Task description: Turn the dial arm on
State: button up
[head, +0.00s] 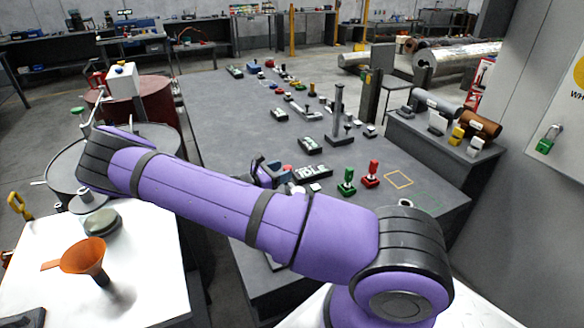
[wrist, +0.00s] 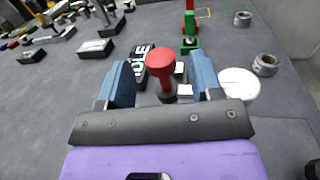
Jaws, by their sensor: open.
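My gripper (wrist: 160,72) is open, with its two blue fingers on either side of a red round-topped knob (wrist: 162,62) on a dark stem. The fingers appear apart from the knob, with a gap on each side. The knob stands on the grey table beside a dark block with white lettering (wrist: 142,66). In the head view my gripper (head: 274,172) is low over the table, partly hidden behind my purple arm. The knob shows there as a small red spot (head: 287,168). I cannot tell for sure which part is the dial arm; the knob's base is mostly hidden.
Green (head: 348,184) and red (head: 371,175) upright handles stand right of my gripper. A tall grey post (head: 338,112) and several small devices stand farther back.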

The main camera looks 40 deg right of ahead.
aim_at(291, 167)
jog(key=shift+s+d, duration=0.15)
jog(key=shift+d, duration=1.05)
jog(key=shift+s+d, duration=0.1)
jog(key=shift+d, duration=1.05)
grip_shut()
